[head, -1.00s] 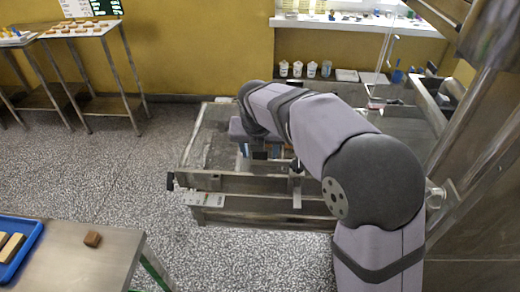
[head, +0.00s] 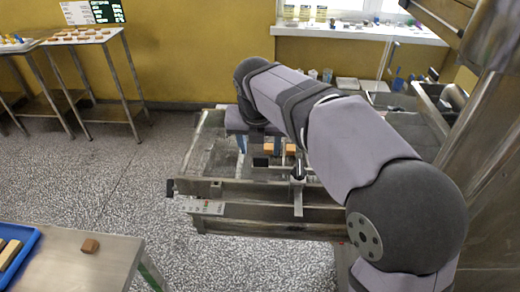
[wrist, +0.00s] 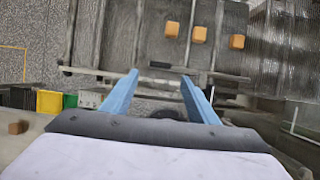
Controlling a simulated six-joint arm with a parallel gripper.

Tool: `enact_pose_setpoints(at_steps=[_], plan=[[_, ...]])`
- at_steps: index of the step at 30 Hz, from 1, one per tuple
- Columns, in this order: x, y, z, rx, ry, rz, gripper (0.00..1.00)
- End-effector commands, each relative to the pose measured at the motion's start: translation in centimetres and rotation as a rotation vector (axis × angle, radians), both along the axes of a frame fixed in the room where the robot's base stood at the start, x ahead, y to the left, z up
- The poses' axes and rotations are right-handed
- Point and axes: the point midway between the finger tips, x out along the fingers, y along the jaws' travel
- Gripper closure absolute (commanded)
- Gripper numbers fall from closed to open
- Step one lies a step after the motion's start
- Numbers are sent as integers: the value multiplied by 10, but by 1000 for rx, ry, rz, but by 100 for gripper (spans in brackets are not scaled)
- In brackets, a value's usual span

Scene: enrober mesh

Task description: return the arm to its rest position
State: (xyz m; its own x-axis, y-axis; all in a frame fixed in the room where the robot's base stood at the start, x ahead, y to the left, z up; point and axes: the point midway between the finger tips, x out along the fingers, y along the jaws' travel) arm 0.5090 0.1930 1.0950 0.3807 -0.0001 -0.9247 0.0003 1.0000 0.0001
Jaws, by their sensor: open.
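My gripper (wrist: 159,78) shows two blue fingers spread apart in the wrist view, with nothing between them. In the head view my gripper (head: 259,143) hangs above the enrober's mesh bed (head: 205,150), partly hidden by my own arm. Three orange-brown blocks lie in a row on the mesh in the wrist view: a left block (wrist: 172,29), a middle block (wrist: 199,34) and a right block (wrist: 237,41). They lie beyond the fingertips and apart from them. In the head view some blocks (head: 291,149) show beside the gripper.
A steel table (head: 85,265) at the lower left holds a blue tray (head: 25,248) and a lone brown block (head: 90,246). A rack table (head: 85,40) with small pieces stands by the yellow wall. A windowsill (head: 350,30) runs behind the machine. The speckled floor at left is clear.

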Motion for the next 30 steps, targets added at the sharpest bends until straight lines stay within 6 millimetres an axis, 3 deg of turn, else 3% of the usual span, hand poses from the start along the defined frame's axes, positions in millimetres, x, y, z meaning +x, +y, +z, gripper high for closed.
enact_pose_setpoints(at_steps=[12,17,23,30], plan=[[0,0,0,0,0,0,46],[-12,-5,-13,19,42,-78,46],[-61,-23,-56,66,187,-386,46],[-156,-56,-115,49,395,-979,46]])
